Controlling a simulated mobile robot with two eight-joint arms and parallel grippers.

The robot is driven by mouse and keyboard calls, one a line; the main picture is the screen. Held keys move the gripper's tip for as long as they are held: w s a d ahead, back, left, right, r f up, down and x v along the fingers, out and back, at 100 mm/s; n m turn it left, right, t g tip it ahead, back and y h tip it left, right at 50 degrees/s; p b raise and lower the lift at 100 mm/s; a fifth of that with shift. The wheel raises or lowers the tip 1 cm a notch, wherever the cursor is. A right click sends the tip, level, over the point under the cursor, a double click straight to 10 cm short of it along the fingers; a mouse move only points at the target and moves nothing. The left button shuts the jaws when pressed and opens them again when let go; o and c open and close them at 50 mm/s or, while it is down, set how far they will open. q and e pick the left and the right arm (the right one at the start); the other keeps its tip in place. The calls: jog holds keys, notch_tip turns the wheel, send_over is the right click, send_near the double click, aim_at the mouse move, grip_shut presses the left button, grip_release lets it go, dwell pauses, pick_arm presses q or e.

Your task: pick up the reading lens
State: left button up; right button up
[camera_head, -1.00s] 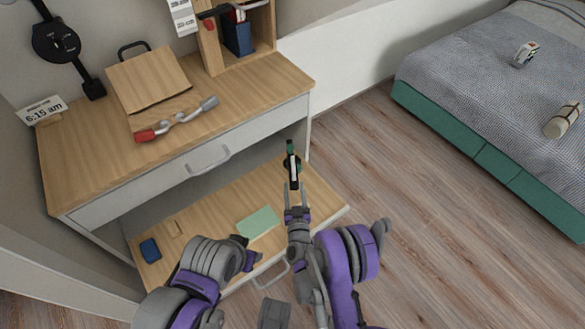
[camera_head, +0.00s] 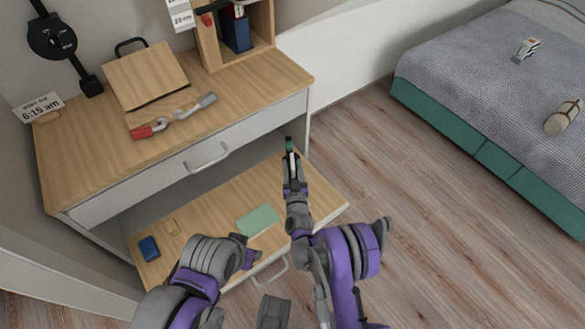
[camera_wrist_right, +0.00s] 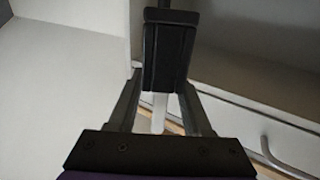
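A slim dark item with green on it (camera_head: 289,146), which looks like the reading lens, is at the right of the open drawer. Its lower part is hidden by my right gripper (camera_head: 293,172). In the right wrist view a dark block (camera_wrist_right: 168,55) of it shows at the fingertips. My right gripper's fingers (camera_wrist_right: 163,88) are apart, one at each side of the block. I cannot tell whether they press on it. My left gripper (camera_head: 245,254) is low, near the drawer's front, and its fingers are not clear.
The open drawer (camera_head: 205,207) also holds a green pad (camera_head: 258,220) and a blue item (camera_head: 149,247). The desk (camera_head: 245,92) above bears a wooden board (camera_head: 148,75) and a red-and-grey item (camera_head: 172,116). A bed (camera_head: 470,90) stands at right. The floor between is clear.

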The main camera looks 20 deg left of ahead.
grip_shut()
